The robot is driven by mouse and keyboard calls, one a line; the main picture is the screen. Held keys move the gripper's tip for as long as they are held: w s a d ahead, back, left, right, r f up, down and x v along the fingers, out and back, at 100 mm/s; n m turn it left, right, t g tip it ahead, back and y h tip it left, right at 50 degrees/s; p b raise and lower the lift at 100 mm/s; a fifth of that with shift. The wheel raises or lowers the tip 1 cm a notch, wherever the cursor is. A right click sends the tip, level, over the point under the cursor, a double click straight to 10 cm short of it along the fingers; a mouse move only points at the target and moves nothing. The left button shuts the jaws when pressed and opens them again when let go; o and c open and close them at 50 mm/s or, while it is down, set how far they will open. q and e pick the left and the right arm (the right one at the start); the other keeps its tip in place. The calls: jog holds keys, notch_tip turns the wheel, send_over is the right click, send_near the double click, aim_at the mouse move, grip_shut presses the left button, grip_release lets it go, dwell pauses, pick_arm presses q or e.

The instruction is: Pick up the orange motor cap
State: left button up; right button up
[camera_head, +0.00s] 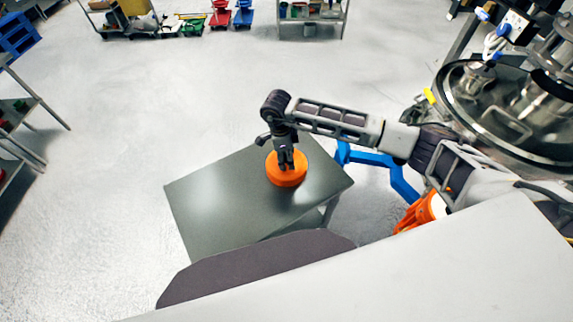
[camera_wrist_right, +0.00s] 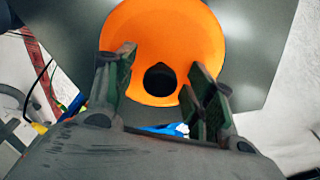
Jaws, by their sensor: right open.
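The orange motor cap (camera_head: 288,179) is a round orange disc on the grey table, towards its back right. My right gripper (camera_head: 286,164) points down over the cap. Its two fingers are apart in the right wrist view (camera_wrist_right: 162,66), with the cap's dark centre between them in the picture. I cannot tell whether the fingers touch the cap. My left gripper is not in view.
The small grey table (camera_head: 215,205) has clear space left of the cap. Large metal machinery (camera_head: 505,110) stands at the right, with a blue frame (camera_head: 375,160) below my right arm. Shelves and carts line the back and left, with open floor between.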

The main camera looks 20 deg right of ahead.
grip_shut()
dwell(0.4)
jog(key=shift+r, duration=0.1)
jog(key=shift+r+b, duration=1.05)
jog(key=shift+r, duration=3.9)
